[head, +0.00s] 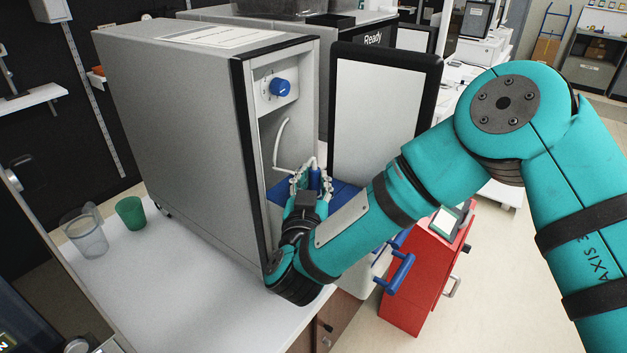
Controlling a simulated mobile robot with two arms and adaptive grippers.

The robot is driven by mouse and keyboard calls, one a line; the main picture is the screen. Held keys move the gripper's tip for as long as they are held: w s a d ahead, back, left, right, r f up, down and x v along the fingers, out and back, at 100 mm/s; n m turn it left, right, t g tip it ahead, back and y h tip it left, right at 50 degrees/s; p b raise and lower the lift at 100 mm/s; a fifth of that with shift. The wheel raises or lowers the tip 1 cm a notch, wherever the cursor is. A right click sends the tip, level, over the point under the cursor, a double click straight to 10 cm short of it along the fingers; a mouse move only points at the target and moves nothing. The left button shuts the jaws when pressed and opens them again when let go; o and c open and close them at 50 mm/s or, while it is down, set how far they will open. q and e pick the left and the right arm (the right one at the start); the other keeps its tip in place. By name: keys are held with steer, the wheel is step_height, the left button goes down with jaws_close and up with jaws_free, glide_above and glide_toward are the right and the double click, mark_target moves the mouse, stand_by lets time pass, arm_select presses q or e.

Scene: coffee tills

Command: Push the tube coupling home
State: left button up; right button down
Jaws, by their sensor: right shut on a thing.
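My right gripper (312,184) reaches into the open front bay of a tall grey machine (175,110). A white tube (279,140) curves down inside the bay toward the gripper, and a short bent end shows just above the coupling. The lower part of the coupling and whatever it meets are hidden by my gripper and wrist, so I cannot tell how far it is seated. My left gripper does not show.
A blue knob (281,88) sits high in the bay. The open door (380,105) stands right of the bay, near my forearm. A green cup (131,212) and clear cups (87,236) stand on the white counter (190,262). A red cabinet (418,280) stands below right.

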steer(key=c, duration=1.1)
jaws_free()
steer(key=s, duration=0.4)
steer(key=s+a, duration=0.1)
steer(key=s, duration=0.7)
steer(key=shift+a, duration=0.2)
